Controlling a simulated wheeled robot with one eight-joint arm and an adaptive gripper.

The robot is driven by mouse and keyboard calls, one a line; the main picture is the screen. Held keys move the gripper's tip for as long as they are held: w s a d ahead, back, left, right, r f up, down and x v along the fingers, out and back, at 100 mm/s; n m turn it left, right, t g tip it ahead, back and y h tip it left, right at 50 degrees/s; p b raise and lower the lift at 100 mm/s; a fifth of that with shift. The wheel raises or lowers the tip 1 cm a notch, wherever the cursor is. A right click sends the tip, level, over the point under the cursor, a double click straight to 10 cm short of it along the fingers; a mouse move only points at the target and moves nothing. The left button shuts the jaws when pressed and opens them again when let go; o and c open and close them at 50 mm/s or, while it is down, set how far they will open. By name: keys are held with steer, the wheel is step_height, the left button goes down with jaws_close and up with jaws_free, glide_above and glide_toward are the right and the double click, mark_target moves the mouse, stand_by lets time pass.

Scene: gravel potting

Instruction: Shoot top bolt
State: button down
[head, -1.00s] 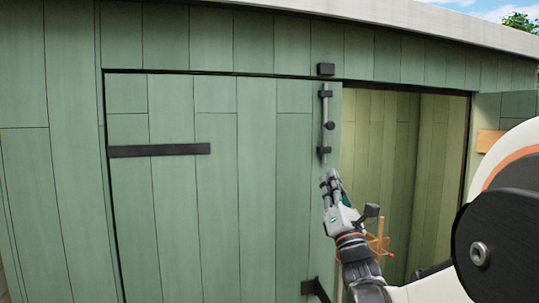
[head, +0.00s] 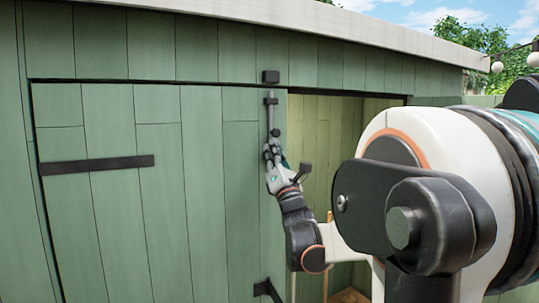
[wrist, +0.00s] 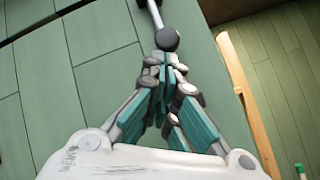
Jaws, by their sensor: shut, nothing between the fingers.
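The top bolt is a grey upright rod (head: 270,115) with a dark round knob (head: 276,132) near the free edge of the green left door (head: 160,200). A dark upper guide (head: 271,101) holds the rod, and a dark keeper (head: 270,77) sits on the frame above. My gripper (head: 271,150) is shut and empty, pointing up just below the knob. It hides the lower guide. In the wrist view the knob (wrist: 167,39) is right beyond the closed fingertips (wrist: 170,62); I cannot tell whether they touch it.
The doorway right of the door stands open, showing the shed's inside wall (head: 315,130). A black strap hinge (head: 97,164) and a dark fitting low on the door (head: 267,289) stick out slightly. The pale roof edge (head: 300,22) runs above. My arm fills the right side.

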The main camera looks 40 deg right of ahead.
mark_target(273, 131)
step_height(273, 131, up, 6)
steer(key=shift+f+p, duration=0.1)
steer(key=shift+p, duration=0.65)
steer(key=shift+f, duration=0.15)
